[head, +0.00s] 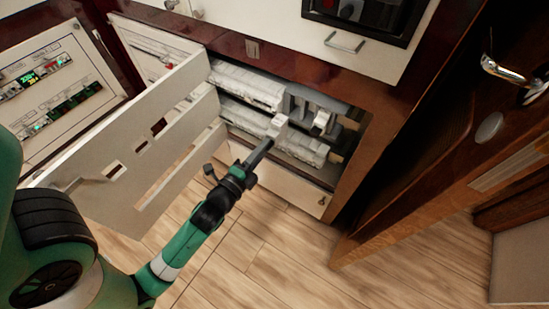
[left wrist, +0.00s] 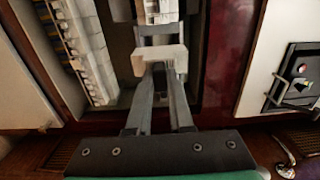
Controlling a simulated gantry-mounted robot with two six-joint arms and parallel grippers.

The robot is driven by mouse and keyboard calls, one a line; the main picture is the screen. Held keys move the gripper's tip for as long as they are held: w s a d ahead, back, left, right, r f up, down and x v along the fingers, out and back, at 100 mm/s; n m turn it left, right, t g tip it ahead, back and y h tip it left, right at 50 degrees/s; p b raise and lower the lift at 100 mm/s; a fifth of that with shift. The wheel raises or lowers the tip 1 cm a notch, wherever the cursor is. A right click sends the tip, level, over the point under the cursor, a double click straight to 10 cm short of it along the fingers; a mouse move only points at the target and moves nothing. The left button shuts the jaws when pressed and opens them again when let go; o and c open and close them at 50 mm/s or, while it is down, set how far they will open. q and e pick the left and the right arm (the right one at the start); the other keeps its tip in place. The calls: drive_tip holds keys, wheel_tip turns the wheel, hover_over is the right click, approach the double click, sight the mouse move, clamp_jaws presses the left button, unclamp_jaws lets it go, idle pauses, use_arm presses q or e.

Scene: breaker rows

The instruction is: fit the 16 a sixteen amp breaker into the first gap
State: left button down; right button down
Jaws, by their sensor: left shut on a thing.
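My left gripper (head: 268,143) reaches into the open cabinet and is shut on a small pale breaker (head: 279,125). The breaker also shows in the left wrist view (left wrist: 160,61), across the fingertips; its rating cannot be read. The upper breaker row (head: 245,86) runs behind it and the lower breaker row (head: 300,147) lies close to it. Whether the held breaker touches a row cannot be told. In the left wrist view a row of breakers (left wrist: 84,48) runs along the left. The first gap cannot be made out clearly. My right gripper is not in view.
The slotted cover panel (head: 155,140) hangs open left of the rows, near my left arm. The cabinet's right side frame (head: 352,180) bounds the opening. A lower front panel (head: 290,190) is below. A wooden door (head: 455,130) stands at right.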

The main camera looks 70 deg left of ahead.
sight(273, 134)
use_arm(q)
drive_tip(key=shift+s+a+r, duration=0.15)
drive_tip(key=shift+s+r, duration=0.05)
drive_tip(key=shift+p+x, duration=0.95)
drive_tip(key=shift+x, duration=2)
drive_tip(key=shift+f, duration=0.1)
drive_tip(key=shift+p, duration=0.55)
drive_tip(key=shift+x, duration=2.75)
drive_tip(key=c, duration=0.7)
unclamp_jaws()
